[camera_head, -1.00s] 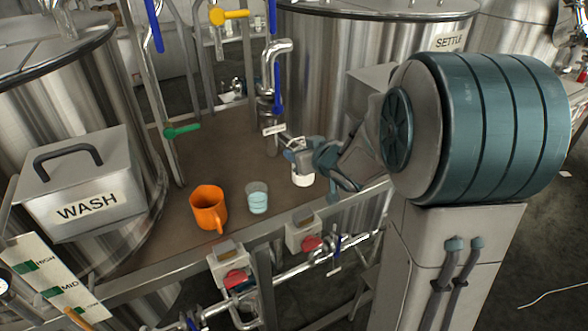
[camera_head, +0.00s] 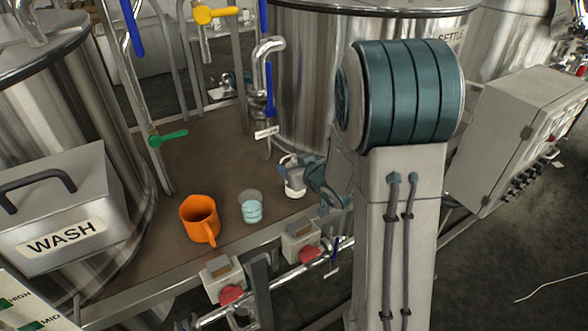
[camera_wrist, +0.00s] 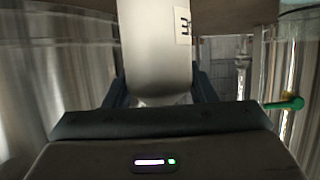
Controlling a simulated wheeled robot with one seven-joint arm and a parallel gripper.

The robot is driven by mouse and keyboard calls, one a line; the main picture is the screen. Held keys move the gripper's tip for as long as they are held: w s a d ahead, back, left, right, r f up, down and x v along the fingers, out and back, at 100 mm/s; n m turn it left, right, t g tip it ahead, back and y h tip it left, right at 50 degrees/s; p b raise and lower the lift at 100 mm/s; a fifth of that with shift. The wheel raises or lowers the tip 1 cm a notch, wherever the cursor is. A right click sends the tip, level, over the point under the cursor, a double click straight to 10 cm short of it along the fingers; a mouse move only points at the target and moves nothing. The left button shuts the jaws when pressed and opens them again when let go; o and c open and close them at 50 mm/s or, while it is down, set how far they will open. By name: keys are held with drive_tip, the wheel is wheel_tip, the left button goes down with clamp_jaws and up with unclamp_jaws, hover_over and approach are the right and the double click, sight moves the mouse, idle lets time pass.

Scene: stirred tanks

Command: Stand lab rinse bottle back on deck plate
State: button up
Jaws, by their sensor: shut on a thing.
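The rinse bottle shows in the head view as a small white body (camera_head: 295,191) below my gripper (camera_head: 300,176), at the right part of the brown deck plate (camera_head: 200,150). It looks roughly upright. My gripper hides part of it, and I cannot tell whether its base touches the plate. In the wrist view the pale bottle (camera_wrist: 155,50), with a label at its right side, stands between the two fingers of my gripper (camera_wrist: 163,85). My gripper is shut on it.
A clear cup with bluish liquid (camera_head: 250,209) and an orange mug (camera_head: 200,218) stand left of the bottle. The SETTLE tank (camera_head: 320,75) and a pipe with a blue handle (camera_head: 269,90) are behind. Red-knobbed valves (camera_head: 310,254) line the front edge. The plate's middle is bare.

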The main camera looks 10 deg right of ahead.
drive_tip(key=shift+f, duration=0.6)
drive_tip(key=shift+f, duration=0.15)
drive_tip(key=o, duration=1.1)
drive_tip(key=shift+o, duration=0.2)
